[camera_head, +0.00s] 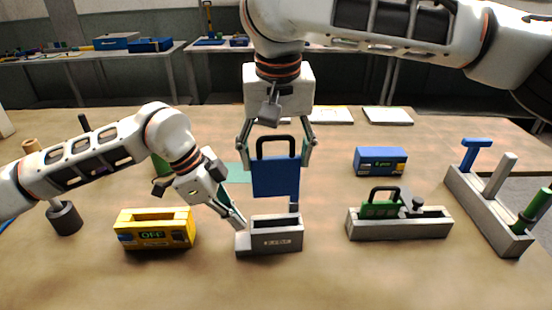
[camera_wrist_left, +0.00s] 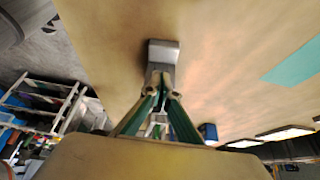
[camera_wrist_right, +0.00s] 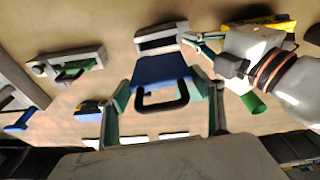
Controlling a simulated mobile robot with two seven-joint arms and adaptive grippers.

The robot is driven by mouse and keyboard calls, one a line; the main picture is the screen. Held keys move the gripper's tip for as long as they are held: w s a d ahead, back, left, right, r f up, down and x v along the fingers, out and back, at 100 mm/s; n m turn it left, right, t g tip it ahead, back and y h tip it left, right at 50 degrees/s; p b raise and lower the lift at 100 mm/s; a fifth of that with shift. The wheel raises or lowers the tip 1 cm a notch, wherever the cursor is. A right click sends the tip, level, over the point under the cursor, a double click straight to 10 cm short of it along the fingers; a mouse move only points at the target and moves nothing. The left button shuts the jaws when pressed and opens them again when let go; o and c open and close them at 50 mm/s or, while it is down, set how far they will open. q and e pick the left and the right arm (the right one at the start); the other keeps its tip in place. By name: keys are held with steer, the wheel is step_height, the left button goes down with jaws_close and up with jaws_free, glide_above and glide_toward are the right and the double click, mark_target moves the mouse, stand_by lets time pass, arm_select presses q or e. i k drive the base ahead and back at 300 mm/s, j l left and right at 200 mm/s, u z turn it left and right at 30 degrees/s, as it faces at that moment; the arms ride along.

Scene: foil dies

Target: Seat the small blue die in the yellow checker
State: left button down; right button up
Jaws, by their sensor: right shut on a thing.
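The blue die (camera_head: 276,178), a flat blue plate with a black loop handle, hangs upright in my right gripper (camera_head: 275,160), whose fingers are shut on its two sides. It also shows in the right wrist view (camera_wrist_right: 160,70). It is above a grey labelled holder (camera_head: 277,240); whether its lower edge is clear of the holder is hard to tell. The yellow checker (camera_head: 156,239), with an open slot on top and a display reading OFF, stands left of the holder. My left gripper (camera_head: 238,222) has its fingertips together beside the holder's left end, which also shows in the left wrist view (camera_wrist_left: 163,52).
A grey holder (camera_head: 398,229) with a green die and a grey rack (camera_head: 478,210) with upright tools stand at right. A blue box with a display (camera_head: 380,161) is behind them. A post on a dark base (camera_head: 64,218) stands far left. The front table is clear.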

mark_target(156, 227)
steer(key=k, duration=1)
